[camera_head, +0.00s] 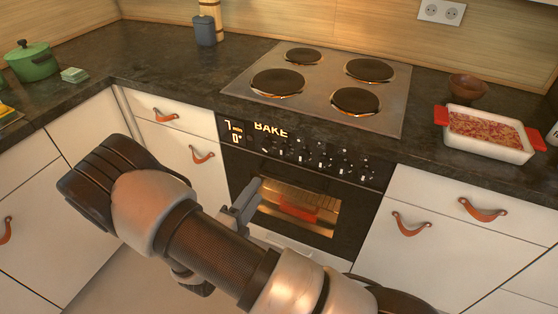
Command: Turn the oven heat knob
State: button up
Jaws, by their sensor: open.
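The oven (308,215) is built in below the hob, with a dark front and a lit window. Its black control panel (290,142) carries a row of several small knobs (320,157) with white marks. Glowing text above the knobs at the left reads "BAKE", with a zero-degree readout beside it. The knobs are too small to tell which one is for heat. My gripper (243,204) shows only in part behind my arm, in front of the oven door and below the panel. It is open, apart from the knobs, with no object visible in it.
The hob (318,88) has several dark plates. A white baking dish (487,135) with red handles and a brown bowl (468,87) stand to its right. A green pot (33,62) stands far left. Drawers with leather pulls (411,224) flank the oven. My arm hides some cabinet fronts.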

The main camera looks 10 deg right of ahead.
aim_at(281, 154)
jog(key=b+x, duration=0.2)
jog(key=x, duration=1.5)
jog(key=shift+w+d+f, duration=0.1)
jog(key=c, duration=1)
